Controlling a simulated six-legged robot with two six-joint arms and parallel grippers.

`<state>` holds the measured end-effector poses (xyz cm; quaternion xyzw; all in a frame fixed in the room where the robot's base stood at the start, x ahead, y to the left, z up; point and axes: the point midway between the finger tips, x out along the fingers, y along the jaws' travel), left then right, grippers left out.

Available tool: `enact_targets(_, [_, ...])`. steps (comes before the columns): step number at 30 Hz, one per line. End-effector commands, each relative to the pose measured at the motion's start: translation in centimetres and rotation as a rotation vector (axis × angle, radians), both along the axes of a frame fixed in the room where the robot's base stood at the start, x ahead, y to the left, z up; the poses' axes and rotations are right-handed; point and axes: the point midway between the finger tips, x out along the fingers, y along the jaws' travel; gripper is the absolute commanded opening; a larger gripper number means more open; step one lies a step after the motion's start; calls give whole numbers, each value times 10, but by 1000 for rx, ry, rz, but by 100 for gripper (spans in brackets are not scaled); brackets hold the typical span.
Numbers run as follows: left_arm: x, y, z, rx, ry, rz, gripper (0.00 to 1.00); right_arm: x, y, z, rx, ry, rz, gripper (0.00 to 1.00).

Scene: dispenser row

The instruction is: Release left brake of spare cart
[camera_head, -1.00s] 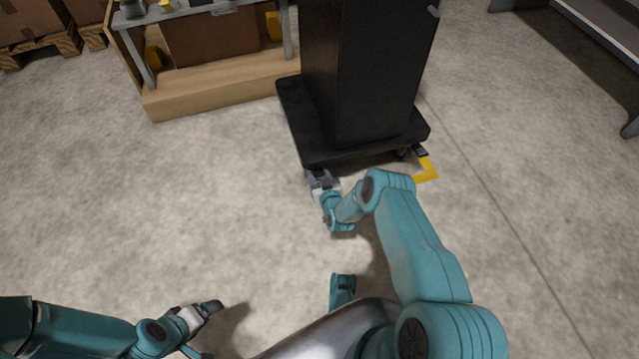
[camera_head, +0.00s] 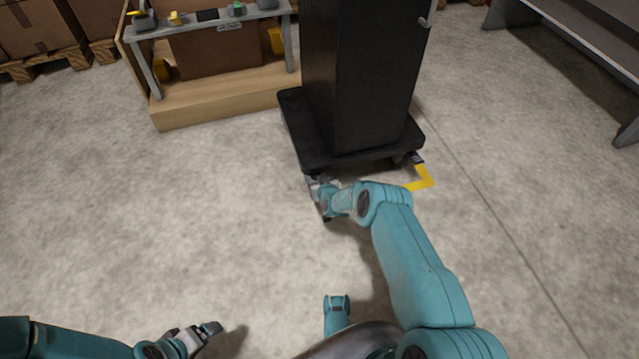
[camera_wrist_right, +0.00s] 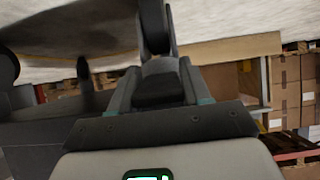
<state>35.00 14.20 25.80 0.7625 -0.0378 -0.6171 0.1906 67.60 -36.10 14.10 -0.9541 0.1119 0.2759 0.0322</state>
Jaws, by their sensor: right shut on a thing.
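The spare cart is a tall black cabinet (camera_head: 360,80) on a flat black base (camera_head: 340,161) with casters. My right gripper (camera_head: 312,181) is at the base's near left corner, low by the floor, and is shut on the left brake there. The wrist and fingers mostly hide this brake in the head view. The right wrist view shows my right gripper (camera_wrist_right: 157,60) close up, with dark cart parts to its left. At the near right corner a second brake pedal (camera_head: 417,158) sticks out. My left gripper (camera_head: 207,330) is far from the cart, low in the picture; its jaw opening is unclear.
Yellow floor tape (camera_head: 424,180) marks a corner by the cart's right side. A wooden-based stand (camera_head: 215,104) with small items on top is behind left. A grey shelf (camera_head: 585,45) stands at the right. The concrete floor left of the cart is clear.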

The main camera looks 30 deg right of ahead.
Motion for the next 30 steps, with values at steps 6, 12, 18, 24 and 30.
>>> enact_targets(6, [0, 0, 0, 0, 1, 0, 90, 2, 0, 1, 3, 10, -3, 0])
enact_targets(12, [0, 0, 0, 0, 0, 0, 90, 2, 0, 1, 2, 8, -4, 0])
enact_targets(18, [0, 0, 0, 0, 0, 0, 90, 1, 1, 2, 1, 6, -4, 67])
enact_targets(24, [0, 0, 0, 0, 0, 0, 90, -1, 1, 1, 2, 8, -3, 68])
enact_targets(30, [0, 0, 0, 0, 0, 0, 90, -1, 1, 1, 3, 9, -3, 68])
